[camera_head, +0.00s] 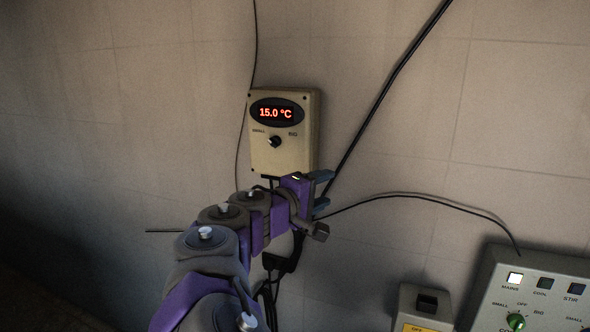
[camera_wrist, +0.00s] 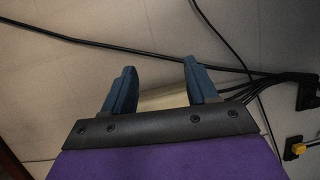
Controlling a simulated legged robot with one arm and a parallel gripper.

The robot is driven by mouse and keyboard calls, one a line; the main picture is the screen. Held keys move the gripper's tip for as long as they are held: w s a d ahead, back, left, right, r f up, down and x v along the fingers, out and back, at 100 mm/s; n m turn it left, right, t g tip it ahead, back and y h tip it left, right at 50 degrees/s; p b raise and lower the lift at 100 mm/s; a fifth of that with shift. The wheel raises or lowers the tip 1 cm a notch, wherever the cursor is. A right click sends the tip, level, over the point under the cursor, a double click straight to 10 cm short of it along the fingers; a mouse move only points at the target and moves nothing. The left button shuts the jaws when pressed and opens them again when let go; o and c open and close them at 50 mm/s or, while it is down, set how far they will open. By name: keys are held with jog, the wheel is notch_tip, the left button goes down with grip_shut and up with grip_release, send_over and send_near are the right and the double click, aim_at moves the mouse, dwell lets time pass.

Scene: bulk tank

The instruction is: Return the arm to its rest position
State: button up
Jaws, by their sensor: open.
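My arm, purple and grey, reaches up from the bottom of the head view towards the tiled wall. My gripper (camera_head: 322,191) is at its end, just below and to the right of a beige thermostat box. In the wrist view my gripper (camera_wrist: 158,88) shows two blue fingers spread apart with nothing between them. Behind the fingers are the wall and part of a beige surface (camera_wrist: 163,97), which I cannot identify for sure.
The thermostat (camera_head: 285,132) on the wall reads 15.0 °C and has a black knob (camera_head: 275,141). A control panel (camera_head: 540,290) with a green knob (camera_head: 516,322) is at the lower right, beside a smaller switch box (camera_head: 424,308). Black cables (camera_head: 385,90) run along the wall near my gripper.

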jog(key=s+d+f+m+g+h+b, duration=0.1)
jog(key=s+d+f+m+g+b, duration=0.2)
jog(key=d, duration=0.5)
jog(key=s+d+f+g+b, duration=0.1)
jog(key=s+d+f+g, duration=0.2)
jog(key=s+d+f, duration=0.35)
jog(key=s+d+f+m+g+y+b, duration=0.2)
jog(key=s+d+f+g+b, duration=0.35)
jog(key=s+d+f, duration=0.65)
jog(key=s+a+f+m+g+y, duration=0.1)
jog(key=s+a+f+y, duration=0.4)
jog(key=s, duration=0.5)
jog(key=s+a+f+m+g+y, duration=0.2)
jog(key=s+a+f+m+y, duration=0.1)
jog(key=s+a+f, duration=0.7)
jog(key=shift+s+a+f+y, duration=0.15)
jog(key=shift+s+a+y, duration=0.1)
jog(key=shift+s+y, duration=0.6)
jog(key=shift+s+a+g, duration=0.1)
jog(key=shift+a+g, duration=0.15)
jog(key=shift+a, duration=0.05)
